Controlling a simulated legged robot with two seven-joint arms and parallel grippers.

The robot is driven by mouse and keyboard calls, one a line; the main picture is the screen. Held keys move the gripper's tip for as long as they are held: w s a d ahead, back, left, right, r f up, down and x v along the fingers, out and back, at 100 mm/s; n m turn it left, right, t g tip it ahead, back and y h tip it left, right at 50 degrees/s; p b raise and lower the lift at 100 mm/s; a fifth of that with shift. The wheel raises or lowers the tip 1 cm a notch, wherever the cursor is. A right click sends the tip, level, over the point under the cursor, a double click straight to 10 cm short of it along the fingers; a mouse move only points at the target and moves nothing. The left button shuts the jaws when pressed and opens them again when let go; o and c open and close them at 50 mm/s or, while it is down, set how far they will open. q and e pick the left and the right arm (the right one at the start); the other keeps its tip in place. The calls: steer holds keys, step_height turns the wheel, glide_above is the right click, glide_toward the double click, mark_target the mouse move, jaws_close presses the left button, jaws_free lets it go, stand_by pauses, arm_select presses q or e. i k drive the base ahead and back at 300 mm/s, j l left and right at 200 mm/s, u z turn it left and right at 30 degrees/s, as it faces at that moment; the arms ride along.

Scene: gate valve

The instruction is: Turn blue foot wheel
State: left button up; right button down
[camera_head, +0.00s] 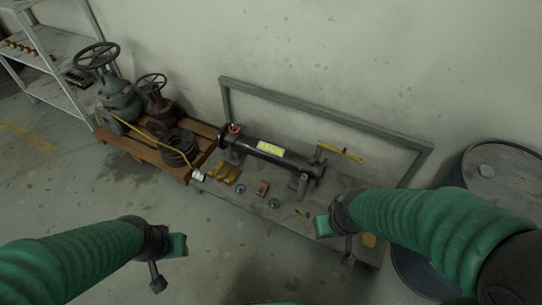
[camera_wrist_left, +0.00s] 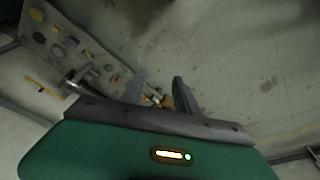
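A dark horizontal pipe assembly (camera_head: 270,155) with a yellow label lies on the low grey bench (camera_head: 222,193). A small red part (camera_head: 234,128) sits at its left end. Small round pieces lie in front of it, one bluish-grey (camera_head: 241,188) and one greenish (camera_head: 274,204); I cannot tell whether either is the blue foot wheel. My left gripper (camera_head: 160,272) is left of and in front of the bench; its two fingers (camera_wrist_left: 160,82) stand apart in the left wrist view. My right gripper (camera_head: 340,240) is over the bench's right front part; its finger opening is unclear.
A wooden pallet (camera_head: 183,172) with large valves (camera_head: 120,98) stands left of the bench. A metal shelf (camera_head: 62,85) is at far left, a dark drum (camera_head: 500,172) at right. A grey frame (camera_head: 300,101) rises behind the bench. The floor in front is clear.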

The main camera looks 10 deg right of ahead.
mark_target(239, 191)
steer(key=i+j+z, duration=1.1)
steer(key=j, duration=0.35)
steer(key=k, duration=0.1)
